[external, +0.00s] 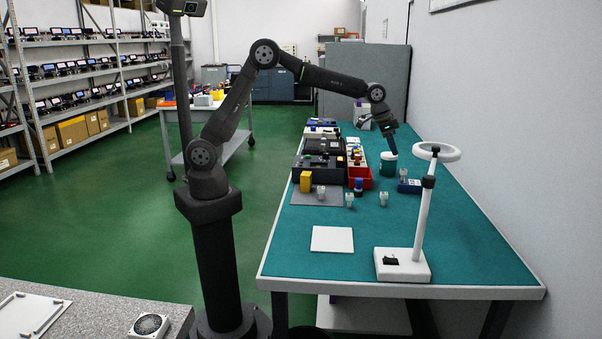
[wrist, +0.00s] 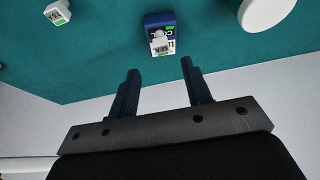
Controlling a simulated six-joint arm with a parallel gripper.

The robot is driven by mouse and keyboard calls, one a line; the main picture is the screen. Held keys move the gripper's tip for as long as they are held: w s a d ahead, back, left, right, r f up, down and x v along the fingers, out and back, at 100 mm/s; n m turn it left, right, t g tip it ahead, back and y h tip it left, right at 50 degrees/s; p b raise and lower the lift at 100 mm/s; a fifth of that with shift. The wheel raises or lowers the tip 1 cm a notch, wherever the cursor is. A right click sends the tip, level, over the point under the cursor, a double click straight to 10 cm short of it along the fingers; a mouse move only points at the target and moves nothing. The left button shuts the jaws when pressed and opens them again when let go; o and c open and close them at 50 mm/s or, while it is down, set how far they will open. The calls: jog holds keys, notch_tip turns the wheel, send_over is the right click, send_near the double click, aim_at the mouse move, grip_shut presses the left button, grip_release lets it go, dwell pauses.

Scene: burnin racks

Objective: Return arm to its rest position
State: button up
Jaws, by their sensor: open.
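My arm reaches over the teal-topped bench (external: 400,260) in the external view, with its elbow raised. My gripper (external: 391,145) hangs above the right part of the bench, close over a green and white round container (external: 388,164); I cannot tell whether they touch. In the wrist view my gripper (wrist: 157,82) shows two dark blue fingers spread wide with nothing between them. A blue block with a small white-capped part on it (wrist: 158,22) lies beyond the fingertips. It also shows in the external view (external: 410,186).
A white ring lamp on a stand (external: 420,220) rises at the bench's front right. Black trays and a red bin (external: 361,178) line the left side. Small white parts (external: 349,200) and a white square plate (external: 332,239) lie nearer. A grey wall borders the right.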

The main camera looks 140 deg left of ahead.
aim_at(401, 169)
jog(key=x, duration=1.1)
jog(key=shift+f, duration=0.1)
jog(key=shift+w+a, duration=0.1)
jog(key=shift+r, duration=1.8)
jog(key=shift+f, duration=0.1)
